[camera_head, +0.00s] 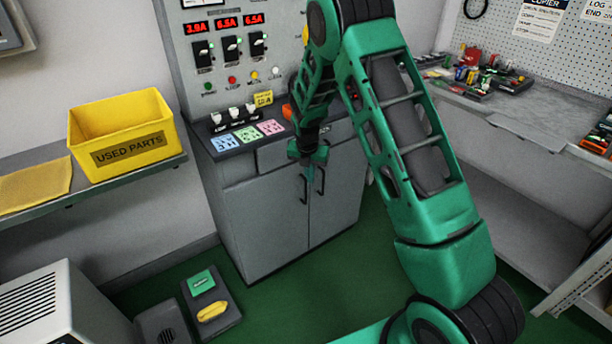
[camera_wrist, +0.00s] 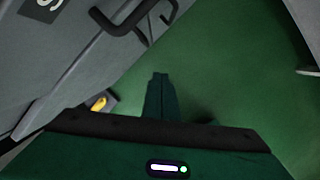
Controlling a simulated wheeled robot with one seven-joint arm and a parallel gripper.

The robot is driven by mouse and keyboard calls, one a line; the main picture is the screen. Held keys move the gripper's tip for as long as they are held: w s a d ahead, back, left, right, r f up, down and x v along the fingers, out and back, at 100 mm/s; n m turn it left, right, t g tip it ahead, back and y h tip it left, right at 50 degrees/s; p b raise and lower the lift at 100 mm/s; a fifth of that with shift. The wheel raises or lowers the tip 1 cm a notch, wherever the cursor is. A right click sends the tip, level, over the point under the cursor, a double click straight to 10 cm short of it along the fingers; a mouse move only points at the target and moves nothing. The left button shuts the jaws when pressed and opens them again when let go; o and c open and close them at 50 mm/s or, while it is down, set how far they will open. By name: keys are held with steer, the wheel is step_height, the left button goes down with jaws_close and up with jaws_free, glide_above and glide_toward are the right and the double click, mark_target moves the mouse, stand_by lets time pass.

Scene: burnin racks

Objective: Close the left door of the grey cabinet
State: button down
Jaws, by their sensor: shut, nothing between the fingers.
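The grey cabinet (camera_head: 237,166) stands at the back wall, with two doors below its control top. The left door (camera_head: 262,232) looks flush or nearly flush with the right door (camera_head: 338,180); a small gap cannot be ruled out. Each door has a black bar handle near the middle seam. My gripper (camera_head: 308,168) is in front of the cabinet, close to the handles, pointing down. In the wrist view my gripper (camera_wrist: 160,78) has its fingers together and empty, over the green floor. The cabinet front and a black handle (camera_wrist: 121,22) show at the upper left there; contact is not visible.
A yellow used-parts bin (camera_head: 122,135) stands on a shelf at left. Below are a white vented box (camera_head: 45,305) and a dark tray (camera_head: 207,301) with a yellow item. A workbench (camera_head: 540,112) is at right. Green floor (camera_head: 345,275) is clear before the cabinet.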

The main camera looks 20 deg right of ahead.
steer(key=s+d+r+m, duration=0.35)
steer(key=s+r, duration=0.25)
steer(key=r, duration=0.2)
steer(key=s+d+r+m, duration=0.3)
steer(key=s+r+m, duration=0.2)
steer(key=s+r, duration=0.3)
steer(key=s+d+r+m, duration=0.1)
steer(key=s+r+m, duration=0.1)
steer(key=s+m, duration=0.6)
steer(key=s+d+r+m+g+y, duration=0.1)
steer(key=s+r+m, duration=0.2)
steer(key=s+m, duration=0.6)
steer(key=s+d+r+m+g+y, duration=0.1)
steer(key=s+r+m, duration=0.2)
steer(key=s+m, duration=0.6)
steer(key=s, duration=0.7)
steer(key=shift+s+d+r, duration=0.15)
steer(key=shift+s+r, duration=0.05)
steer(key=shift+s, duration=0.05)
